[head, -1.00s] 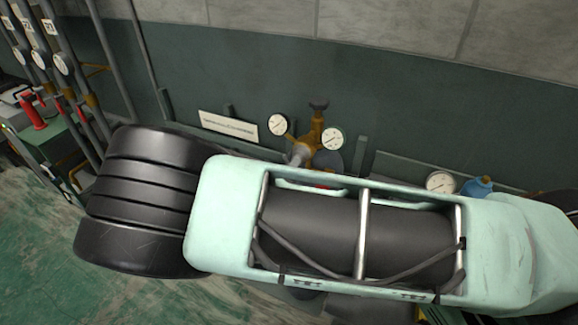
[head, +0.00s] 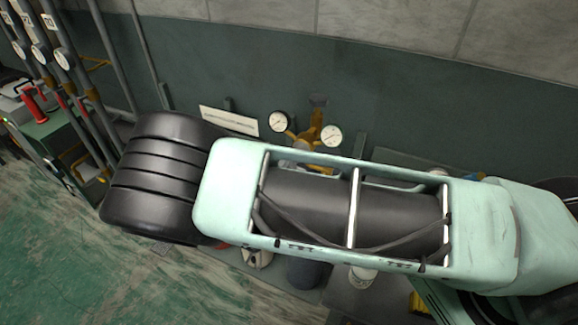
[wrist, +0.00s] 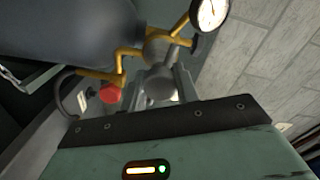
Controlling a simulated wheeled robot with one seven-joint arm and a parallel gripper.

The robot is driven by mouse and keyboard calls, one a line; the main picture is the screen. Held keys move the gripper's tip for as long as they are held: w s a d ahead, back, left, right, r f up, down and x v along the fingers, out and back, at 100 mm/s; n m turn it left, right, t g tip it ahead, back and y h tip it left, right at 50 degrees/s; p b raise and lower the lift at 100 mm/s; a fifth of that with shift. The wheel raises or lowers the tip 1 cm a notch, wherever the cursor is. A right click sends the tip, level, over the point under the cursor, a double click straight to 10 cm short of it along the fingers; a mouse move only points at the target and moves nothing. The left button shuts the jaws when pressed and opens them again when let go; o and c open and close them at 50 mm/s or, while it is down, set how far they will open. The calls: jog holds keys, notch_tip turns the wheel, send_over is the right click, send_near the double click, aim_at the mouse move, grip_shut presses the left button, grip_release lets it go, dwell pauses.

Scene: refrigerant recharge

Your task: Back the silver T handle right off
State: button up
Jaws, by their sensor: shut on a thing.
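The silver T handle (wrist: 160,86) is in the middle of the wrist view, in front of the brass regulator (wrist: 128,62). My gripper (wrist: 160,92) is shut on it; the dark palm edge and green wrist housing cover the view below. In the head view the regulator (head: 313,131) stands against the dark wall panel, and a bit of silver (head: 300,144) shows just above my arm. My gripper and most of the handle are hidden behind my arm there. I cannot tell how far the handle is turned.
Two round gauges (head: 279,121) (head: 331,135) flank the regulator. A large grey cylinder (wrist: 75,25) and a red knob (wrist: 110,93) are close by in the wrist view. Pipes with gauges (head: 64,58) stand at left. Open floor (head: 60,255) lies at lower left.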

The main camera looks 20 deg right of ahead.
jog(key=shift+f+n, duration=0.1)
jog(key=shift+n, duration=0.8)
jog(key=o, duration=1)
jog(key=shift+c, duration=0.2)
jog(key=shift+s+a, duration=0.1)
jog(key=b+v, duration=0.6)
jog(key=v, duration=1.1)
jog(key=shift+b, duration=0.4)
jog(key=shift+s, duration=0.1)
